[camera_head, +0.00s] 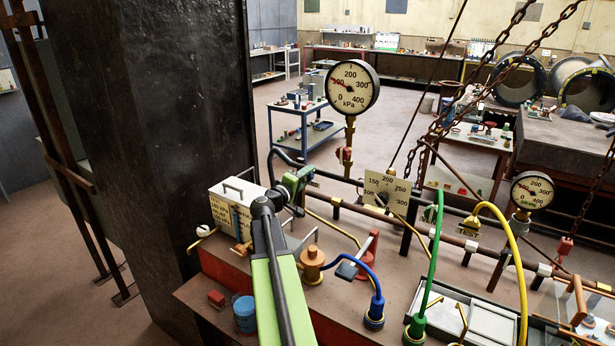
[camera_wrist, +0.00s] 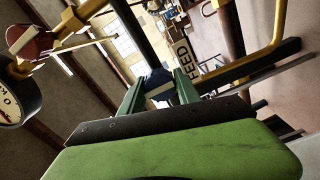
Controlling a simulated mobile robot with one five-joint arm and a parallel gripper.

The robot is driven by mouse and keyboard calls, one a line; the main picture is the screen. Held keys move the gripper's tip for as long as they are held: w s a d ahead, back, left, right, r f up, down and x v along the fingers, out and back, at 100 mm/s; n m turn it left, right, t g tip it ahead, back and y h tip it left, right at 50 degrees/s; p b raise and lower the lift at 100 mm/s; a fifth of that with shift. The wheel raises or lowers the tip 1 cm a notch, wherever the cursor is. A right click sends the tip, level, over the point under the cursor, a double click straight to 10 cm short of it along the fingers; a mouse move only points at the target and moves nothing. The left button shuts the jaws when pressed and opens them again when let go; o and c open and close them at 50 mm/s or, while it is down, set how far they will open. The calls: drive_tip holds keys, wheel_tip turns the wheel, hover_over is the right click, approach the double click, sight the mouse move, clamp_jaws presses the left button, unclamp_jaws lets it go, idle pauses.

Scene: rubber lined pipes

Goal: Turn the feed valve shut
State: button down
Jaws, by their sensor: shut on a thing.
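My gripper (camera_wrist: 158,88) has its two green fingers on either side of a dark blue part with a pale band, the feed valve's handle (camera_wrist: 157,78), and is shut on it. The black and cream FEED label (camera_wrist: 186,60) is just right of the fingers in the wrist view. In the head view my gripper (camera_head: 300,177) is at the left end of the dark pipe run, below the large kPa gauge (camera_head: 352,87). There it covers most of the valve, so the handle's angle cannot be told.
A square gauge (camera_head: 386,191) and a smaller round gauge (camera_head: 531,191) stand along the pipes to the right. Blue, green and yellow hoses (camera_head: 510,245) arch over the bench front. A dark column (camera_head: 150,130) stands close on the left. Chains (camera_head: 450,110) hang at the right.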

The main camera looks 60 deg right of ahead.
drive_tip(key=shift+s+f, duration=0.1)
idle(0.3)
drive_tip(key=c, duration=0.9)
unclamp_jaws()
drive_tip(key=a, duration=1.7)
drive_tip(key=shift+a, duration=0.25)
